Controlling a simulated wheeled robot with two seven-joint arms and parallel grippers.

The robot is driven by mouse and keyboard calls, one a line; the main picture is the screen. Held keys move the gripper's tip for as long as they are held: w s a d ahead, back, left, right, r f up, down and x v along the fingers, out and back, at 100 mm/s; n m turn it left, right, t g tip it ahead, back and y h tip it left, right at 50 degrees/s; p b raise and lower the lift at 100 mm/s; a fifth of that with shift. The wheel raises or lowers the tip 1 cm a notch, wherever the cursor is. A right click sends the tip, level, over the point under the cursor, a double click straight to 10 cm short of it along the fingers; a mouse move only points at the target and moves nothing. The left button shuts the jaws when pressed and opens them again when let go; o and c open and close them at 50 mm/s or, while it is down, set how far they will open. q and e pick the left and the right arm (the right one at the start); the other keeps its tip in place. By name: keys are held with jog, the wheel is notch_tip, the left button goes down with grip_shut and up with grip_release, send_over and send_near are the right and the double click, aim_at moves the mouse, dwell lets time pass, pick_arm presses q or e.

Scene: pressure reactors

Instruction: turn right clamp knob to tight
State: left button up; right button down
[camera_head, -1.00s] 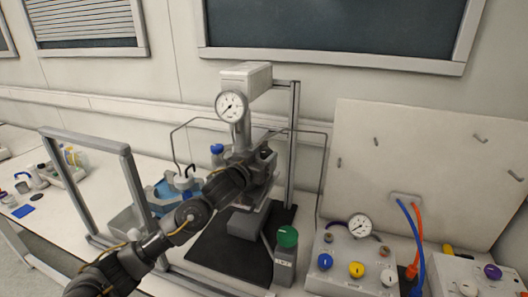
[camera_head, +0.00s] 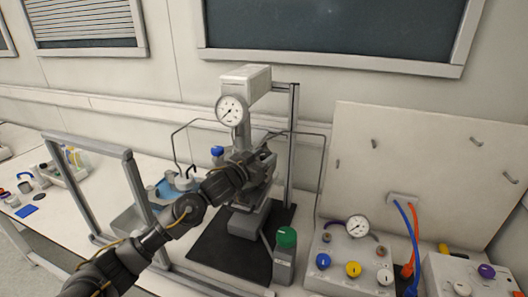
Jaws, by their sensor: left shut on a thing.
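The reactor stand with its pressure gauge (camera_head: 230,110) and white head box (camera_head: 246,84) is in the middle of the head view. My left arm comes in from the lower left and crosses in front of the reactor. My left gripper (camera_head: 262,163) is at the right front side of the reactor, under the head. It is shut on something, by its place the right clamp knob. The knob itself is hidden behind my gripper and wrist, so I cannot see how far it is turned. My right gripper is not in view.
A green-capped bottle (camera_head: 285,261) stands front right of the black mat (camera_head: 212,253). A control box with coloured knobs (camera_head: 345,271) stands further right. A grey frame (camera_head: 92,147) stands left of the reactor. A thin pipe loops around the stand.

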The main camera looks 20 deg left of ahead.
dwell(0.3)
pick_arm(q)
jog(key=o, duration=0.7)
jog(key=b+v, duration=0.3)
jog(key=v, duration=0.7)
jog(key=shift+s+a, duration=0.3)
jog(key=shift+a, duration=0.05)
